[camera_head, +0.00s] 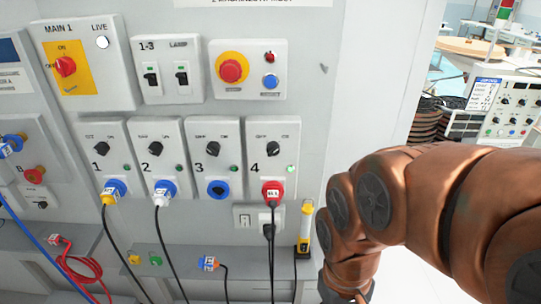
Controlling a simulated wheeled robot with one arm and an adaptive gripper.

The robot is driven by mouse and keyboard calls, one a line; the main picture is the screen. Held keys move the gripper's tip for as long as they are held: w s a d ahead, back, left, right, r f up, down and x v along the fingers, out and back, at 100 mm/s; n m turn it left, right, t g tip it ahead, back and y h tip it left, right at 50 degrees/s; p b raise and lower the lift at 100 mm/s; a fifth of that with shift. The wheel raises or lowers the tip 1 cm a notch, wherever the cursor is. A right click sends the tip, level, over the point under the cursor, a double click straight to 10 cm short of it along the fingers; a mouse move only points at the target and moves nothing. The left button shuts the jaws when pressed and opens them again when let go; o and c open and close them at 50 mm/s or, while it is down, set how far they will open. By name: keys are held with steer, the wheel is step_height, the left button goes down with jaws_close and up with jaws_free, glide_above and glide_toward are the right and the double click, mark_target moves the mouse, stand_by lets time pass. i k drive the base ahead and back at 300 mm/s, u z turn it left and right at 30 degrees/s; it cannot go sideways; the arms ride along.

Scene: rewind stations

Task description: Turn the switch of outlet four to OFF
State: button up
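Outlet four (257,184) is the rightmost of the numbered white outlet panels on the grey cabinet, marked with a black "4". Its black rotary switch (273,149) sits near the top under small labels; I cannot read its exact position. A green lamp (290,168) below it on the right looks lit. A red plug (272,193) is in the socket, with a black cable hanging down. My copper-coloured arm fills the right side, apart from outlet four in the picture. My gripper is out of view below the frame.
Outlets one (91,185), two (145,185) and three (199,184) stand to the left; outlet three has no plug. A red emergency button (231,71) is above. Cables hang over the ledge (185,262). A yellow-and-black tool (305,226) stands right of outlet four.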

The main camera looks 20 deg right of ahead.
mark_target(273, 148)
steer(key=u, duration=0.05)
steer(key=k, duration=0.5)
steer(key=u, duration=2.45)
steer(key=i, duration=1.45)
steer(key=z, duration=2.35)
